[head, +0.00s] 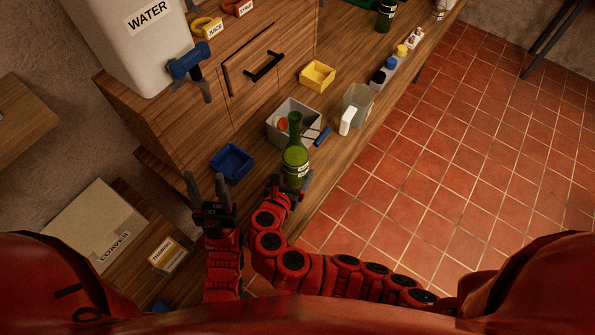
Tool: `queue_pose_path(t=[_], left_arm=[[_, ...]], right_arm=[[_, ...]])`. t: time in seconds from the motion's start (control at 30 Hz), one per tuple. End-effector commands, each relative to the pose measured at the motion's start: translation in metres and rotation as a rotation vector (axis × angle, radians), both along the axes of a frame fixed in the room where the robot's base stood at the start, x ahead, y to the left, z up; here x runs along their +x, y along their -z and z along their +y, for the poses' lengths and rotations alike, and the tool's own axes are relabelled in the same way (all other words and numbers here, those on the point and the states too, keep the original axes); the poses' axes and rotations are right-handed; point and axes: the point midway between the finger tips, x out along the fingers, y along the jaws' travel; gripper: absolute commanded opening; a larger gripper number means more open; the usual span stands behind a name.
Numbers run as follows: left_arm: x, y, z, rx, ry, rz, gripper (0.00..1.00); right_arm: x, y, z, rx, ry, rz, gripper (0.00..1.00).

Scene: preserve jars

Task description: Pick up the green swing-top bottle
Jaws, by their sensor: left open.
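The green swing-top bottle (295,160) stands upright near the front edge of the wooden counter, with a pale label low on its body. My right gripper (290,187) is at the bottle's lower part, on the near side. Its fingers are partly hidden, and I cannot tell whether they are shut on the glass. My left gripper (207,188) is open and empty, to the left of the bottle and apart from it.
A grey bin (276,129) stands just behind the bottle, a blue tray (232,163) to its left. A clear jug (358,103), a yellow tray (317,76) and small bottles stand farther along. A white water container (140,50) is at the upper left.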

Motion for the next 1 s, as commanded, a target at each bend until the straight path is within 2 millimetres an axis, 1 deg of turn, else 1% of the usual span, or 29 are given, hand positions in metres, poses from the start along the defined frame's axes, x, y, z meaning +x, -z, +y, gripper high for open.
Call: queue_pose_path(t=[0.03,0.23,0.27,0.3,0.53,0.7,0.83,1.0], left_arm=[[0.000,0.006,0.000,0.000,0.000,0.000,0.50],[0.000,0.022,0.000,0.000,0.000,0.000,0.50],[0.000,0.014,0.000,0.000,0.000,0.001,0.50],[0.000,0.011,0.000,0.000,0.000,0.000,0.50],[0.000,0.004,0.000,0.000,0.000,0.000,0.50],[0.000,0.003,0.000,0.000,0.000,0.000,0.50],[0.000,0.003,0.000,0.000,0.000,0.000,0.50],[0.000,0.003,0.000,0.000,0.000,0.000,0.50]], right_arm=[[-0.006,0.001,0.004,0.002,-0.005,-0.007,0.00],[-0.040,-0.002,0.016,0.004,-0.008,-0.008,0.00],[-0.044,-0.007,0.017,0.004,-0.003,-0.006,0.00],[-0.050,-0.008,0.019,0.004,-0.004,-0.003,0.00],[-0.088,-0.012,0.031,0.004,0.000,-0.002,0.00],[-0.113,-0.013,0.040,0.002,0.000,-0.003,0.00],[-0.126,-0.014,0.044,0.002,0.001,-0.004,0.00],[-0.135,-0.016,0.047,0.001,0.001,-0.007,0.00]])
